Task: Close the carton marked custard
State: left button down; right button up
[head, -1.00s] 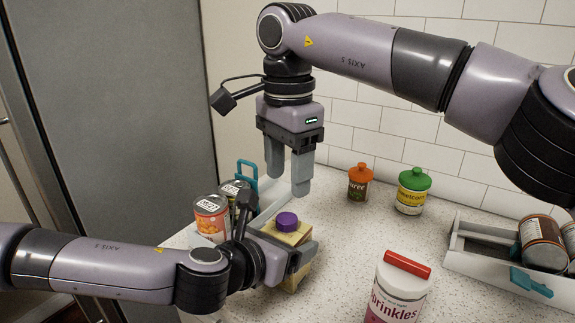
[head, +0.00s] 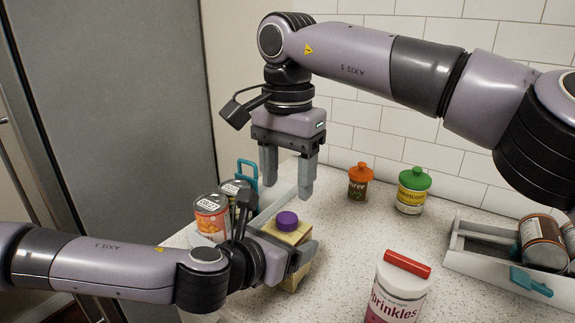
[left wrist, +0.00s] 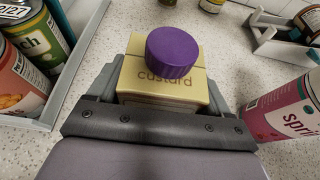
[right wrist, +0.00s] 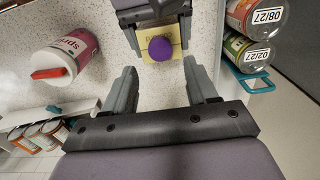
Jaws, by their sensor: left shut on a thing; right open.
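The custard carton (left wrist: 164,85) is a pale yellow box with a purple cap (left wrist: 175,52) on its top. The word custard shows below the cap in the left wrist view. In the head view the carton (head: 289,237) stands on the counter, partly covered by my left gripper (head: 292,255). My left gripper is shut on the carton's sides. My right gripper (head: 287,178) is open and empty, pointing down above and behind the carton. In the right wrist view the purple cap (right wrist: 160,48) shows beyond and between the open fingers. Whether the cap is fully seated I cannot tell.
A tray with cans (head: 211,217) and a teal handle (head: 247,173) is left of the carton. A sprinkles tub (head: 397,290) stands in front right. Orange-lidded (head: 359,182) and green-lidded (head: 412,190) jars stand behind. Another tray (head: 482,264) with cans is at right. The middle counter is clear.

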aim_at(287, 217)
notch_tip(287, 217, down, 6)
jog(key=shift+f, duration=0.25)
